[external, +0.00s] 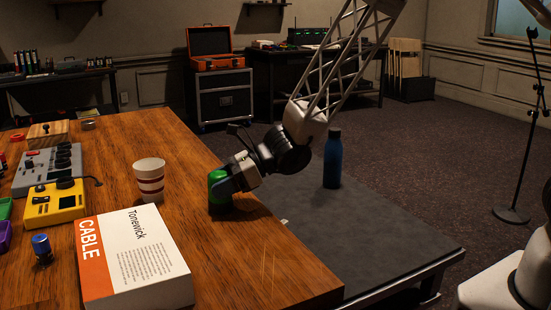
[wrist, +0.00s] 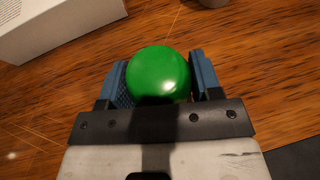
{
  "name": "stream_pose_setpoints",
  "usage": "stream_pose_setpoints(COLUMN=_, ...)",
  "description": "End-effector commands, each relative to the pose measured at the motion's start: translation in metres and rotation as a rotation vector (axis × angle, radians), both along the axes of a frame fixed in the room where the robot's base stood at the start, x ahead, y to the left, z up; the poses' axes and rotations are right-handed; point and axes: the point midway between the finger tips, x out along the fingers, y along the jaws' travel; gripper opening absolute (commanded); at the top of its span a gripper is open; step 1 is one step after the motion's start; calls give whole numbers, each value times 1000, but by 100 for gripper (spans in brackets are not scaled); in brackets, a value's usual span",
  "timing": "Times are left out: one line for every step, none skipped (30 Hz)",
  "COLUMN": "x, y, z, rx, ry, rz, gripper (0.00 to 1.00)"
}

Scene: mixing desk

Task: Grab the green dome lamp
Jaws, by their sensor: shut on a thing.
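The green dome lamp (external: 217,179) stands near the right edge of the wooden desk (external: 245,265). In the wrist view its round, shiny green top (wrist: 160,73) sits between the two blue finger pads. My gripper (external: 222,187) reaches in from the right, low over the desk, and is shut on the lamp. It also shows in the wrist view (wrist: 160,80), with a finger on each side of the dome. The lamp's lower part is partly hidden by a finger in the external view, and it appears to rest on or very close to the desk.
A red-striped cup (external: 149,180) stands left of the lamp. A thick white and orange book (external: 135,258) lies in front. A yellow box (external: 54,203) and a grey mixer (external: 45,170) are farther left. A blue bottle (external: 332,160) stands on the lower grey platform (external: 375,235).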

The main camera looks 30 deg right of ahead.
Motion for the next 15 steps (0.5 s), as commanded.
stream_pose_setpoints(x=0, y=0, z=0, rx=0, ry=0, rz=0, gripper=29)
stream_pose_setpoints(x=0, y=0, z=1, rx=0, ry=0, rz=0, gripper=29)
stream_pose_setpoints(x=0, y=0, z=1, rx=0, ry=0, rz=0, gripper=29)
stream_pose_setpoints(x=0, y=0, z=1, rx=1, ry=0, rz=0, gripper=29)
stream_pose_setpoints(x=0, y=0, z=2, rx=1, ry=0, rz=0, gripper=29)
stream_pose_setpoints(x=0, y=0, z=3, rx=1, ry=-1, rz=0, gripper=29)
stream_pose_setpoints(x=0, y=0, z=4, rx=1, ry=-1, rz=0, gripper=29)
stream_pose_setpoints(x=0, y=0, z=5, rx=1, ry=-1, rz=0, gripper=29)
stream_pose_setpoints(x=0, y=0, z=7, rx=1, ry=-1, rz=-1, gripper=29)
stream_pose_setpoints(x=0, y=0, z=9, rx=1, ry=-1, rz=-1, gripper=29)
stream_pose_setpoints(x=0, y=0, z=11, rx=1, ry=-1, rz=-1, gripper=29)
stream_pose_setpoints(x=0, y=0, z=14, rx=2, ry=-1, rz=-1, gripper=29)
stream_pose_setpoints(x=0, y=0, z=17, rx=2, ry=-2, rz=-1, gripper=29)
stream_pose_setpoints(x=0, y=0, z=20, rx=2, ry=-3, rz=0, gripper=29)
stream_pose_setpoints(x=0, y=0, z=25, rx=1, ry=-3, rz=1, gripper=29)
